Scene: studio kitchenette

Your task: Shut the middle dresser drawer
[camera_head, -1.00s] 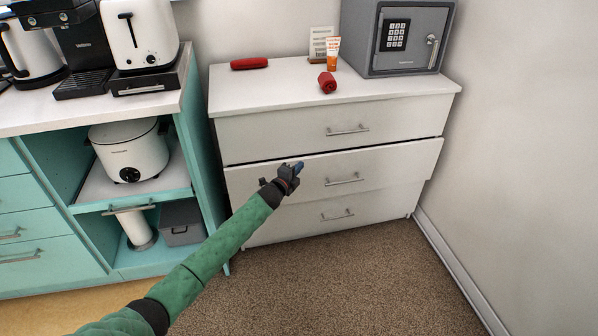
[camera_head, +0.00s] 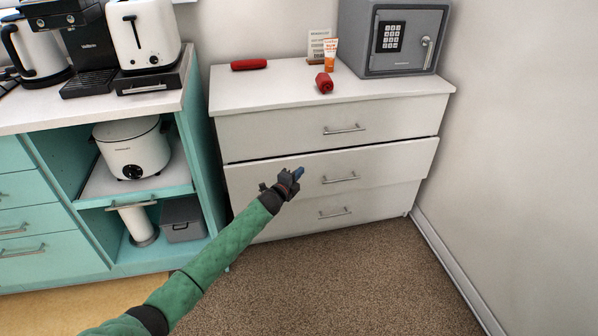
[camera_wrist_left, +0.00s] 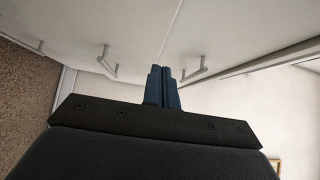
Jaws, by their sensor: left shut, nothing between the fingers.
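The white dresser (camera_head: 238,134) has three drawers, each with a silver bar handle. The middle drawer (camera_head: 400,163) stands slightly proud of the others, with a dark gap along its top edge. Its handle (camera_head: 341,179) is right of my left gripper (camera_head: 299,174). My left gripper is shut and empty, its blue fingertips at the middle drawer's front; I cannot tell whether they touch it. In the left wrist view the shut fingers (camera_wrist_left: 164,74) point at the white drawer fronts, between two handles. My right gripper is not in view.
On the dresser top are a grey safe (camera_head: 394,40), an orange-and-white tube (camera_head: 330,54), a red rolled item (camera_head: 324,82) and a red case (camera_head: 249,65). A teal cabinet (camera_head: 201,180) stands close on the left, a wall on the right. Carpet in front is clear.

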